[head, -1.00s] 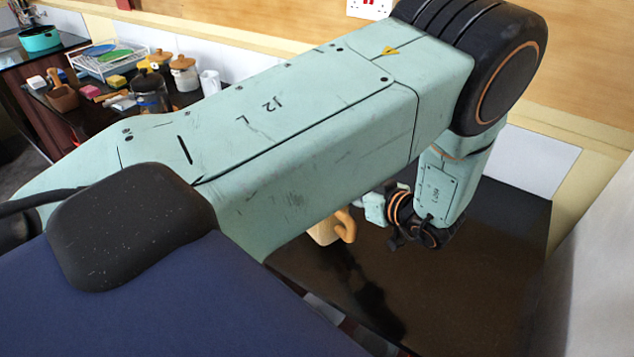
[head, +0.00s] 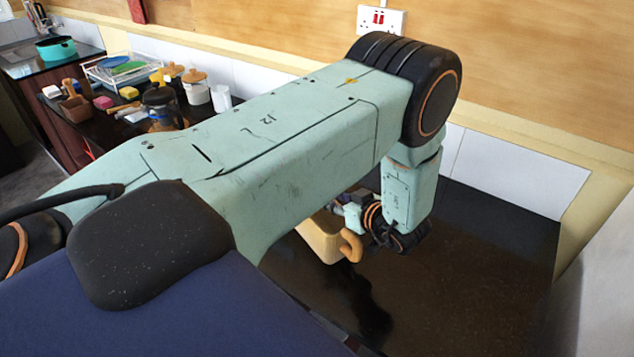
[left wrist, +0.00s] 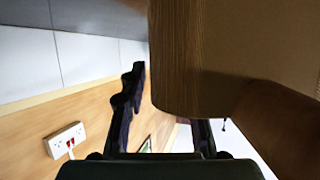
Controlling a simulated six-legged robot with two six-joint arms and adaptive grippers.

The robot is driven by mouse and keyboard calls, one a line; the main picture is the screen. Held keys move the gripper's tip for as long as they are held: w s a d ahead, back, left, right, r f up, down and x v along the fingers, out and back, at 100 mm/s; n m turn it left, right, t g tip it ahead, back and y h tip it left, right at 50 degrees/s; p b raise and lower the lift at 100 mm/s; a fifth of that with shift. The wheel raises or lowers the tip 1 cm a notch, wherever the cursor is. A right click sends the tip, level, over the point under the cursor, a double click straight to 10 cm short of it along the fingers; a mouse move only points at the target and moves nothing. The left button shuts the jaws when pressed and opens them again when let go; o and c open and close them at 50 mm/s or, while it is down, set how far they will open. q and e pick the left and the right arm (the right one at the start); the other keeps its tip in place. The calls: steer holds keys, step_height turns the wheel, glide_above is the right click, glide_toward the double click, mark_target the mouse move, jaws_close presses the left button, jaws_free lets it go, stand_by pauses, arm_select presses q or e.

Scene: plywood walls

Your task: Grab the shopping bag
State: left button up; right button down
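A tan object with a curved orange-brown handle, seemingly the shopping bag (head: 322,240), stands on the dark counter in the head view, partly hidden behind my left arm. In the left wrist view the bag (left wrist: 230,60) is very close, a large brown shape filling the upper right, with part of a brown handle at the right edge. My left gripper (left wrist: 168,110) has its dark fingers apart. The bag covers part of the right finger; I cannot tell whether they touch. In the head view the fingers are mostly hidden. My right gripper is not in view.
The dark counter (head: 470,260) is clear to the right of the bag, up to a pale wall. A wall socket (head: 381,20) is on the plywood wall. At the back left a dish rack (head: 122,70), jars and a glass pot crowd another dark top.

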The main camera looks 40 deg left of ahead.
arm_select(q)
steer(key=shift+s+d+r, duration=0.2)
steer(key=shift+s, duration=0.05)
steer(key=shift+c, duration=0.3)
steer(key=shift+w+a+f, duration=0.25)
steer(key=shift+w+f, duration=0.2)
steer(key=shift+w, duration=0.15)
jaws_close()
steer(key=shift+s+r, duration=0.1)
steer(key=shift+r, duration=0.05)
